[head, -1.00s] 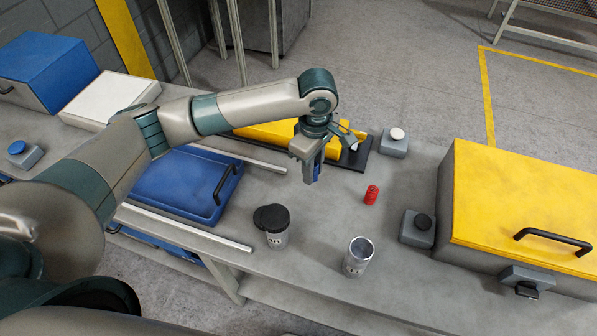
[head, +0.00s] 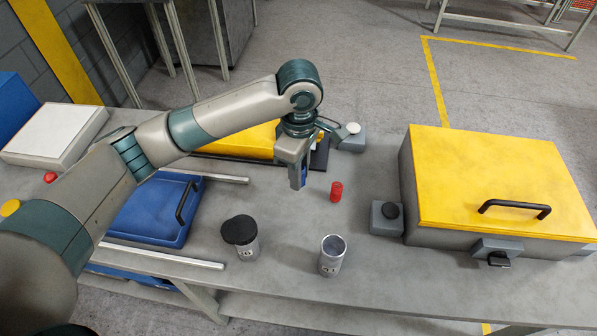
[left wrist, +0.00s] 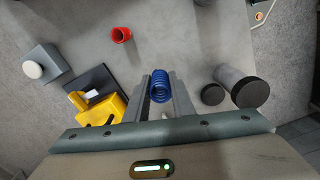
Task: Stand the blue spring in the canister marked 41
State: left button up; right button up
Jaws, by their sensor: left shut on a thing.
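My left gripper (head: 298,178) is shut on the blue spring (left wrist: 160,87), which stands between the two fingers in the left wrist view. In the head view the fingers mostly hide the spring. An open grey canister (head: 332,254) stands upright near the table's front edge, to the right of and nearer than the gripper. A second canister (head: 243,247) with a black top stands left of it. Both labels are too small to read surely. My right gripper is out of view.
A yellow-lidded case (head: 500,180) stands at the right, with a black-topped button box (head: 388,217) beside it. A white-topped button box (head: 352,138) is behind the gripper. The table around the red spring is clear.

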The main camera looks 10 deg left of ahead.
pick_arm(q)
jog(key=shift+a, duration=0.1)
jog(key=s+a+r+m, duration=0.3)
jog(key=s+a+m, duration=0.1)
jog(key=a+m, duration=0.3)
jog(key=s+a+r+m, duration=0.3)
jog(key=s+a+m, duration=0.1)
jog(key=a+m, duration=0.3)
jog(key=shift+a, duration=0.5)
